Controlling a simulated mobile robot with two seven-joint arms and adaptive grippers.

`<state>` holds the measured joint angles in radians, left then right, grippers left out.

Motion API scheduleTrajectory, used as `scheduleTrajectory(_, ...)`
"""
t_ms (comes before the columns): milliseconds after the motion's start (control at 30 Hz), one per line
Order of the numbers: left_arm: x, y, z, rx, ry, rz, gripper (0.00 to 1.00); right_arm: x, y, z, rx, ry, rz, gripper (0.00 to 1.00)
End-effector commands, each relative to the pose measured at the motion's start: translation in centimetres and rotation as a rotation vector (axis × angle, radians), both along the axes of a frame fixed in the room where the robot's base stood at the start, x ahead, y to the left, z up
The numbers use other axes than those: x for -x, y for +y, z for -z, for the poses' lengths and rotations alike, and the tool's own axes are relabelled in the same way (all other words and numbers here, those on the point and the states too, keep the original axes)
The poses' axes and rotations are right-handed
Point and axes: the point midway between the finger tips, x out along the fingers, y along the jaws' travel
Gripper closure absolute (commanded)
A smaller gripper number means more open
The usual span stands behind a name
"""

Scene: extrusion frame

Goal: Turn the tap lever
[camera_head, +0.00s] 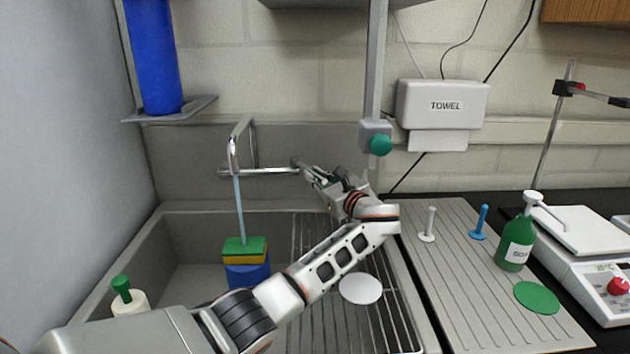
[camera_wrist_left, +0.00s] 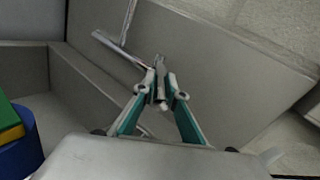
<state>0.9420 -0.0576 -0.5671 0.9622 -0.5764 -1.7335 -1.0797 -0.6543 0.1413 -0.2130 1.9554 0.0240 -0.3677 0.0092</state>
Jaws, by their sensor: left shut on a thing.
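The chrome tap (camera_head: 240,150) stands at the sink's back wall, its spout bent over the basin. The tap lever (camera_head: 297,162) is at the right end of the tap's horizontal bar. My left gripper (camera_head: 306,172) reaches it from the right and is shut on it. In the left wrist view the fingertips (camera_wrist_left: 160,82) close around the lever's end, and the chrome bar (camera_wrist_left: 118,48) runs up left. The fingers hide part of the lever. My right gripper is not in view.
The sponge (camera_head: 245,247) sits in the sink (camera_head: 190,278). A white disc (camera_head: 360,288) lies on the rack at right. A green soap bottle (camera_head: 515,243) stands on the drainboard (camera_head: 455,270). A grey post with a green knob (camera_head: 380,145) rises behind my wrist.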

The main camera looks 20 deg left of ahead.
Motion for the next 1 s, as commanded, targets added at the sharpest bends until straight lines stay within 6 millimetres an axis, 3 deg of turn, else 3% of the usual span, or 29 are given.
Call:
scheduleTrajectory(600, 0.08, 0.18, -0.35, -0.006, -0.004, -0.04, 1.0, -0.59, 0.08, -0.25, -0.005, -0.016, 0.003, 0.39)
scheduleTrajectory(633, 0.08, 0.18, -0.34, -0.006, -0.004, -0.04, 0.8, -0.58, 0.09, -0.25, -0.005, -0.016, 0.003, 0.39)
scheduleTrajectory(667, 0.08, 0.16, -0.33, -0.006, -0.003, -0.04, 0.73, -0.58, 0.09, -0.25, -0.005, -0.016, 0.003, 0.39)
scheduleTrajectory(1000, 0.1, -0.11, -0.11, -0.004, 0.0, -0.035, 0.71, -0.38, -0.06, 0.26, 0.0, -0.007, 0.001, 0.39)
